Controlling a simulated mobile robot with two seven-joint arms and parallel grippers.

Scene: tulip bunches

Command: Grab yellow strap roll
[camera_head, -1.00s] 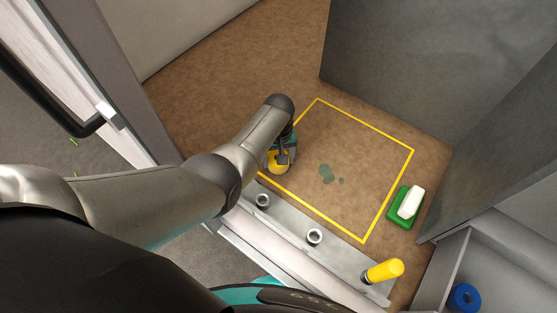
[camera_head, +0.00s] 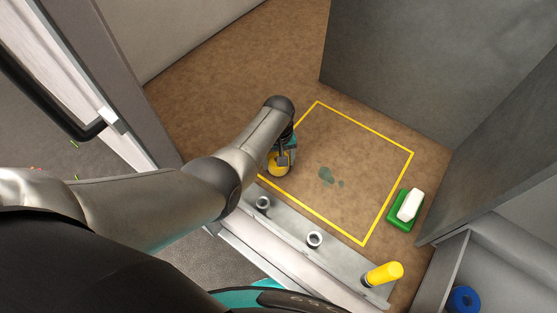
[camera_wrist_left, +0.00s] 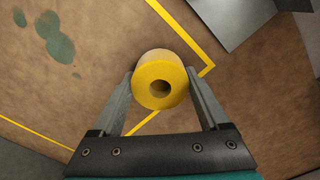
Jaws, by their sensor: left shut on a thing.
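The yellow strap roll (camera_head: 275,168) is at the left corner of the yellow-lined square on the brown floor, partly covered by my left gripper (camera_head: 284,158). In the left wrist view the roll (camera_wrist_left: 146,95) shows its round end and dark centre hole. The two grey fingers of my left gripper (camera_wrist_left: 161,80) are shut on it, one on each side. I cannot tell if the roll still touches the floor. My right gripper is not in view.
A yellow outline (camera_head: 388,196) marks a floor square with dark green stains (camera_head: 326,176). A green block with a white top (camera_head: 409,206) is right of it. A metal strip (camera_head: 287,228) with sockets and a yellow cylinder (camera_head: 384,273) runs in front. A blue ring (camera_head: 464,299) is lower right. Grey panels stand behind.

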